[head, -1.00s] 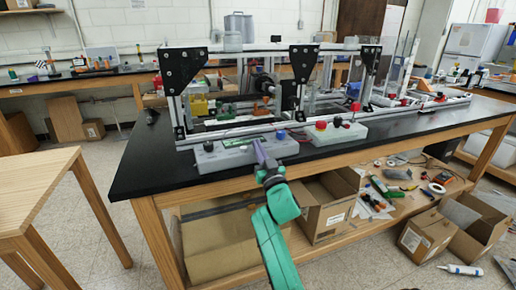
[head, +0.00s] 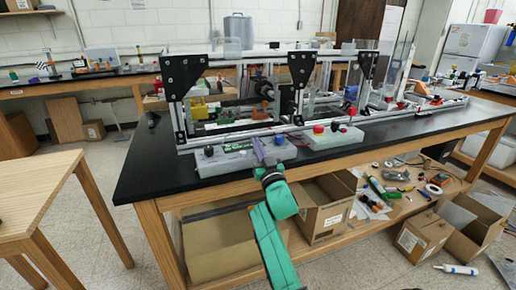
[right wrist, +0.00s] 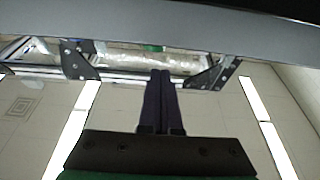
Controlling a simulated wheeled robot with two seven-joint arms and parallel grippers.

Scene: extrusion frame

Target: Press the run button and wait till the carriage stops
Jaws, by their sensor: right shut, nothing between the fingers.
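A grey control box (head: 215,162) with a small green display, a dark knob (head: 209,151) and a blue button (head: 279,139) lies at the table's front edge. A paler box (head: 340,138) with red buttons (head: 319,129) stands to its right. I cannot read which is the run button. My right gripper (head: 258,147) is shut and empty, just left of the blue button, over the grey box; contact is unclear. Its dark fingers (right wrist: 160,76) are together in the right wrist view. The carriage cannot be told apart inside the extrusion frame (head: 240,129). My left gripper is out of view.
The frame's uprights and black corner plates (head: 183,77) rise behind the boxes on the black tabletop (head: 150,170). A wooden table (head: 40,190) stands at left. Open cartons (head: 325,205) and loose tools are on the lower shelf.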

